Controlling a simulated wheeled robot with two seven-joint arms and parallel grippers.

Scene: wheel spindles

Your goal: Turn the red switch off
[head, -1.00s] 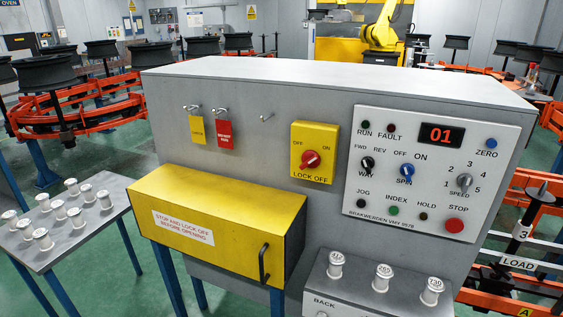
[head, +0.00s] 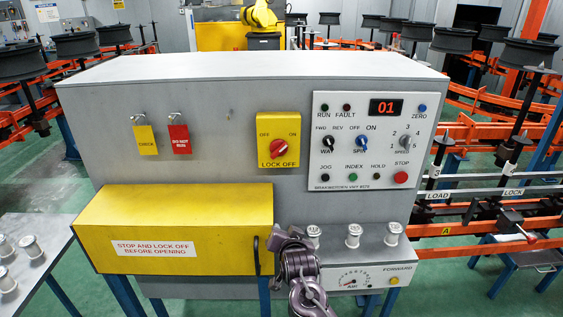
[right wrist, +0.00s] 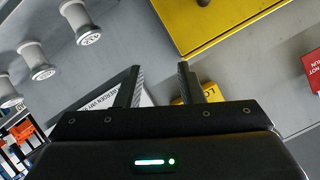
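The red switch (head: 279,147) is a red rotary knob on a yellow LOCK OFF plate (head: 265,127), marked OFF at left and ON at right. Its handle appears slanted up toward ON. My right gripper (head: 284,238) is in front of the cabinet, below the switch and beside the yellow box's handle. In the right wrist view my right gripper (right wrist: 159,70) is open, its two fingers apart with nothing between them. There the yellow plate (right wrist: 196,92) shows partly behind a finger, and the knob is hidden. My left gripper is not in view.
The yellow box (head: 170,222) juts out at lower left, with a black handle (head: 257,255). White spools (head: 353,236) stand on a ledge at lower right. A control panel (head: 367,140) is right of the switch. Yellow and red tags (head: 180,140) hang at left.

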